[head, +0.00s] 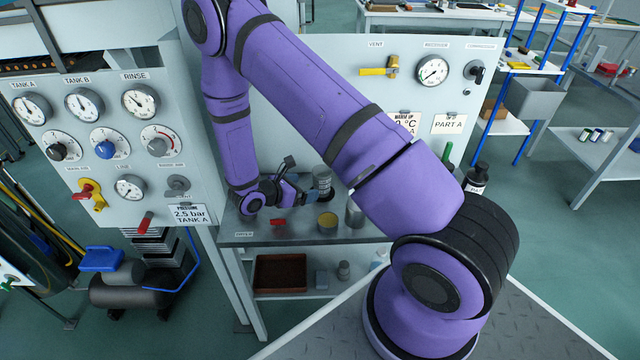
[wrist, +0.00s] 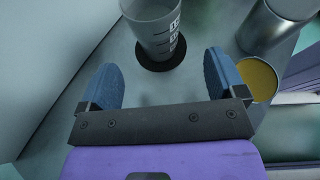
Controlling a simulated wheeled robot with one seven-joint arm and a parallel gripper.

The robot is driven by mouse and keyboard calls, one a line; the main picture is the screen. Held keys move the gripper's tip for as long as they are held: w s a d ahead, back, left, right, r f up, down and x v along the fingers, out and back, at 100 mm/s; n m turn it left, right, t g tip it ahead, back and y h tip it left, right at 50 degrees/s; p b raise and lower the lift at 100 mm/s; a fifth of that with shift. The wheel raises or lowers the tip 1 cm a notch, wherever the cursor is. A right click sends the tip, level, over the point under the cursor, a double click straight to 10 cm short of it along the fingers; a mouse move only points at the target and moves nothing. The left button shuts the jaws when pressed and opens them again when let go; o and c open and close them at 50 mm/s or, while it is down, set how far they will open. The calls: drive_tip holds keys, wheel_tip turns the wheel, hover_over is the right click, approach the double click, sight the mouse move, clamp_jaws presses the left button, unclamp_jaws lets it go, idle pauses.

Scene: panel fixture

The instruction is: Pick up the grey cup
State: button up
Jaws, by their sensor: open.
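The grey cup (wrist: 152,25) stands upright on a dark round pad (wrist: 162,56) at the top of the wrist view, with a lettered label on its side. In the head view the grey cup (head: 322,182) is on the bench, just right of my gripper (head: 298,189). My gripper (wrist: 160,68) has two blue fingers spread wide with nothing between them. The cup is beyond the fingertips, roughly in line with the gap, and apart from both fingers.
A tin with a yellow top (head: 328,221) and a metal cylinder (head: 355,212) stand close by on the bench, to the right in the wrist view. A red item (head: 278,222) lies near the front edge. A gauge panel (head: 112,140) rises at the left.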

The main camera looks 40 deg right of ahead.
sight(315, 183)
drive_tip(key=shift+w+x, duration=0.1)
drive_tip(key=shift+x, duration=1.75)
drive_tip(key=shift+w+x, duration=0.15)
drive_tip(key=shift+x, duration=1.75)
drive_tip(key=shift+r, duration=0.1)
drive_tip(key=c, duration=1.1)
drive_tip(key=shift+r, duration=0.15)
